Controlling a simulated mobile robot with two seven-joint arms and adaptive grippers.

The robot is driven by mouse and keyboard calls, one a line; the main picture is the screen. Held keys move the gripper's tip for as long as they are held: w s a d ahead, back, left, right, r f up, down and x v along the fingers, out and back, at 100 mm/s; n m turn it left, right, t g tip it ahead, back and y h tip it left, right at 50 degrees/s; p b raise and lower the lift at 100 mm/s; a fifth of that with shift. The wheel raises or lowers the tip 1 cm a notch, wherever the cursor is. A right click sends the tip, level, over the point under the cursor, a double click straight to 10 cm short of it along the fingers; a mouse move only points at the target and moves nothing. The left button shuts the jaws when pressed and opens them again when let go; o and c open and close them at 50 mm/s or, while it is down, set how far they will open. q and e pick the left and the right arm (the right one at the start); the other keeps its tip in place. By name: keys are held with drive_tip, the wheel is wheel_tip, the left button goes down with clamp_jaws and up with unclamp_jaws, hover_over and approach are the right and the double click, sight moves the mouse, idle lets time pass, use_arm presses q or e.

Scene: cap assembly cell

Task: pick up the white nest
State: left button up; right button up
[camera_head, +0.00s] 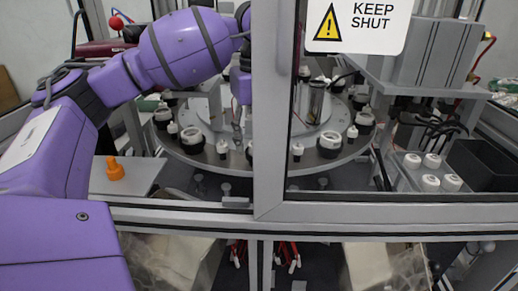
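Several white-topped round pieces in black holders stand around the rim of a grey round table (215,160); I cannot tell which one is the white nest. One white-topped piece (192,136) is at the front left of the rim, another (330,141) is right of the frame post. My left arm comes in from the left, through the opening, and bends down beside the post. Its gripper end is small, dark and partly hidden by the post, above the table, so its fingers cannot be made out. My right gripper is not in view.
A grey frame post (268,110) and a horizontal rail (390,210) stand in front. A clear door with a warning sign (357,25) covers the right side. An orange knob (115,170) is at the left. Several white caps (431,182) and a black bin (485,165) are at the right.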

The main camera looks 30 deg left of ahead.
use_arm(q)
drive_tip(key=c, duration=1.1)
